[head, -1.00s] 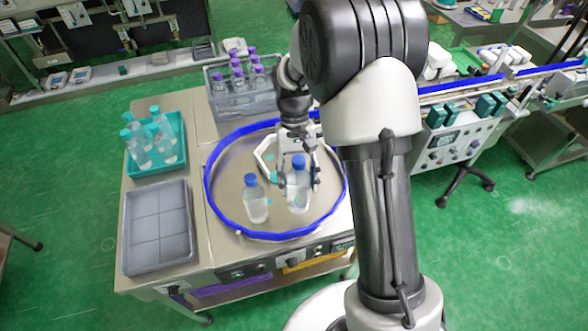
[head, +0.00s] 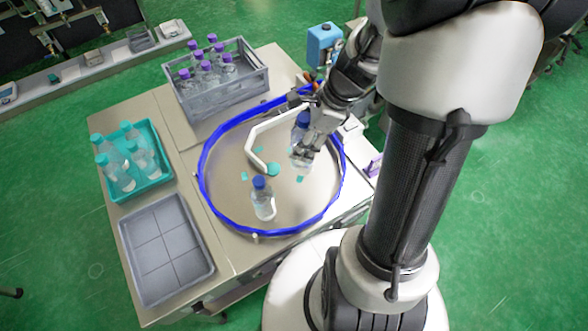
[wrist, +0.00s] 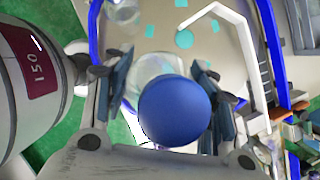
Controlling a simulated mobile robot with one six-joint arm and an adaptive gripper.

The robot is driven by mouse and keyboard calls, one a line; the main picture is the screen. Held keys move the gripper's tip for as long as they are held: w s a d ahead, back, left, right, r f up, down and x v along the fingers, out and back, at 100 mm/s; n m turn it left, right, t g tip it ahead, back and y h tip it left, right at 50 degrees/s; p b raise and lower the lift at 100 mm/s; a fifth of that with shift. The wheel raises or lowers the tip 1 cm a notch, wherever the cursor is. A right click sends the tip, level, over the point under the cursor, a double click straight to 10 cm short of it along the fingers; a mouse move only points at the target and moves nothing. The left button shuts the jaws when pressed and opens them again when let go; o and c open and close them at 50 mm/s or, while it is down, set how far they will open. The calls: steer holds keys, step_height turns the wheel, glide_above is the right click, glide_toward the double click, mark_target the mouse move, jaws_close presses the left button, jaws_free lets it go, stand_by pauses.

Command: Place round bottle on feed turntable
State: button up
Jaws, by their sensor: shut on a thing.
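The feed turntable (head: 232,199) is a round tan disc with a blue rim, and it fills the middle of the table. My gripper (head: 304,147) is at the turntable's right side, shut on a clear round bottle (head: 298,154) with a blue cap. In the wrist view the blue cap (wrist: 175,108) is between the two fingers, and the bottle's base is hidden. I cannot tell whether it touches the disc. A second blue-capped clear bottle (head: 263,203) stands upright on the turntable's front part, apart from my gripper.
A white bent guide (head: 262,138) and teal marks lie on the turntable. A grey crate (head: 220,99) of purple-capped bottles stands behind. A teal tray (head: 155,188) of teal-capped bottles and an empty grey divided tray (head: 168,250) are at left.

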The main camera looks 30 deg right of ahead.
step_height(320, 180, down, 14)
steer(key=b, duration=0.5)
steer(key=shift+w, duration=0.1)
steer(key=shift+f+b, duration=0.2)
steer(key=shift+b, duration=0.1)
steer(key=o, duration=1.5)
